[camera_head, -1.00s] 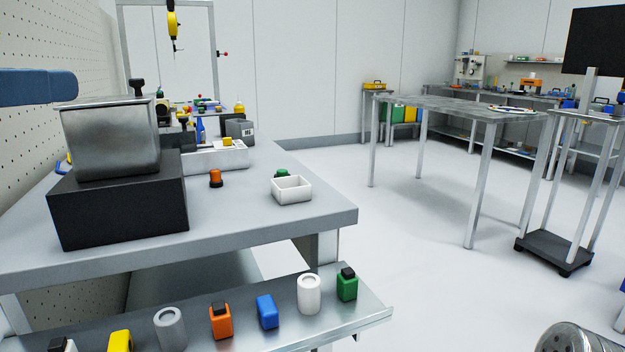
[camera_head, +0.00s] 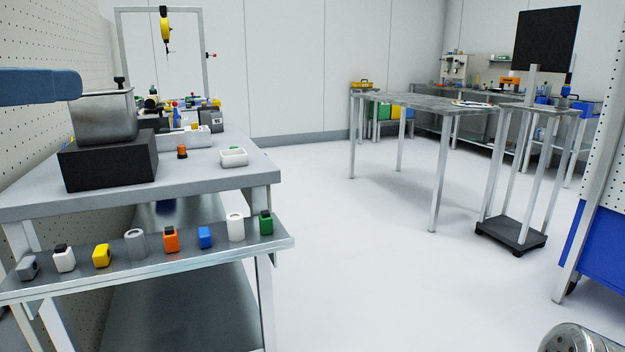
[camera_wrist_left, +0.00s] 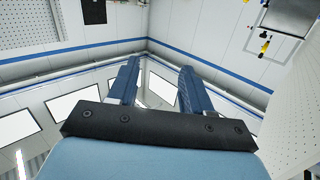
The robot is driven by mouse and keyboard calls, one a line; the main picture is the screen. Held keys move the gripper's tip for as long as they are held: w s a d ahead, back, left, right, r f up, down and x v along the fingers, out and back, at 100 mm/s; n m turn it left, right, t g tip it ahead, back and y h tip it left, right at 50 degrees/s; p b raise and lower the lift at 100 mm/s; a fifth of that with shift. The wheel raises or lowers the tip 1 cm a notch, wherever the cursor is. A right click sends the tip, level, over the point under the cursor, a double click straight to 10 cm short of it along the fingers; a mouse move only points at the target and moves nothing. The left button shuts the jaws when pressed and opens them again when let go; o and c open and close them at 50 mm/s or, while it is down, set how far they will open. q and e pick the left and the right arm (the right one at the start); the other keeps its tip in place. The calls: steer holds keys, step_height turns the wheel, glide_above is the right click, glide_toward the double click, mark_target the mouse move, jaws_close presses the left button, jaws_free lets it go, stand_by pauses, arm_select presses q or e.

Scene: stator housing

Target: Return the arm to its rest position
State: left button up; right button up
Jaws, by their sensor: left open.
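My left gripper (camera_wrist_left: 157,80) shows in the left wrist view as two blue fingers on a dark mounting bar. The fingers stand apart with nothing between them, pointing toward the wall and ceiling. A blue rounded part of my left arm (camera_head: 38,87) comes in from the left edge in the head view, level, its end in front of the grey metal box (camera_head: 103,117). That box sits on a black block (camera_head: 108,162) on the grey workbench (camera_head: 215,188). My right gripper is not in view.
A lower shelf (camera_head: 150,276) on the near side holds several small coloured parts in a row. A white tray (camera_head: 233,158) and an orange part (camera_head: 182,152) lie on the bench. Grey tables (camera_head: 410,103) stand beyond. A blue cabinet (camera_head: 610,250) is at right. The middle floor is clear.

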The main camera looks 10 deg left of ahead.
arm_select(q)
steer(key=w+d+f+g, duration=0.2)
steer(key=w+d+f, duration=0.3)
steer(key=w+f, duration=0.4)
steer(key=w+d+f+g, duration=0.2)
steer(key=w+d+f, duration=0.2)
steer(key=w+f, duration=0.45)
steer(key=w+d+f+g, duration=0.1)
steer(key=w+d+f, duration=0.15)
steer(key=f, duration=0.55)
steer(key=w+d+f+n+g, duration=0.1)
steer(key=w+f, duration=0.3)
steer(key=f, duration=0.3)
steer(key=w+d+f+g, duration=0.2)
steer(key=w+f, duration=0.2)
steer(key=f, duration=0.4)
steer(key=s+d+f+n+g, duration=0.1)
steer(key=s+f+g, duration=0.15)
steer(key=f, duration=0.95)
steer(key=s+d+f+n+g, duration=0.15)
steer(key=s+f, duration=0.25)
steer(key=f, duration=0.8)
steer(key=s+d+f+n+g+p, duration=0.1)
steer(key=s+d+f+g, duration=0.2)
steer(key=s+f, duration=1.5)
steer(key=shift+s+n+g, duration=0.35)
steer(key=shift+s+g, duration=0.15)
steer(key=shift+s, duration=0.25)
